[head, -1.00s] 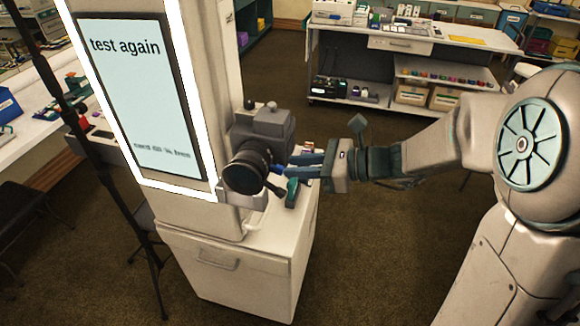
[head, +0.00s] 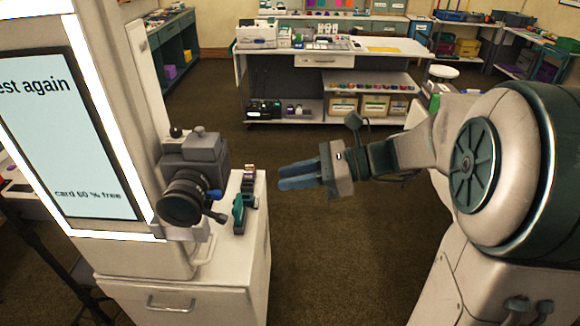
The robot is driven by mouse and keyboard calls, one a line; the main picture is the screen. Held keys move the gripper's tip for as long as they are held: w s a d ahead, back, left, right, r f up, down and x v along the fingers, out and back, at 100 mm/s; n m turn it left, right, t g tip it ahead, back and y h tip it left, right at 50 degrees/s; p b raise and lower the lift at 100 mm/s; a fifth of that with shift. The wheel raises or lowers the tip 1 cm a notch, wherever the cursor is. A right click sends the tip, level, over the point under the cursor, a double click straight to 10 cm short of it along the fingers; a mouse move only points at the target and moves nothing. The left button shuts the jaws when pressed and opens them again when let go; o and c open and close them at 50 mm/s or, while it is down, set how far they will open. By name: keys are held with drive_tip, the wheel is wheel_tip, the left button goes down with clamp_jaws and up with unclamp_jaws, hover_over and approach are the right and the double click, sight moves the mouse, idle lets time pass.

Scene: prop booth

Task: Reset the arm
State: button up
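My gripper (head: 279,178) hangs over open floor in the middle of the head view, its two blue fingers pointing left. A narrow gap shows between the fingers, and nothing is held. My arm reaches in from the right, bent at a large joint. A dark grey camera (head: 192,165) with a black lens sits at the side of a lit screen post, to the left of my gripper and clear of it.
The lit screen (head: 70,140) reads "card 60 % free". Below stands a white cabinet (head: 220,275) with a green clamp-like item (head: 239,214) on top. A white workbench (head: 330,60) with shelves stands behind. The brown carpet between is clear.

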drive_tip(key=s+d+f+n+g+h+b, duration=0.1)
drive_tip(key=s+d+f+n+h, duration=0.2)
drive_tip(key=s+f+n+h, duration=0.6)
drive_tip(key=s+d+r+n+t+h, duration=0.1)
drive_tip(key=s+d+n+t+h, duration=0.2)
drive_tip(key=d+n+h, duration=0.2)
drive_tip(key=d+n, duration=0.3)
drive_tip(key=n, duration=0.2)
drive_tip(key=shift+s+d+t+h+b, duration=0.25)
drive_tip(key=shift+s+t+h+b, duration=0.05)
drive_tip(key=shift+s+h, duration=0.1)
drive_tip(key=shift+w+a, duration=0.1)
drive_tip(key=shift+a, duration=0.05)
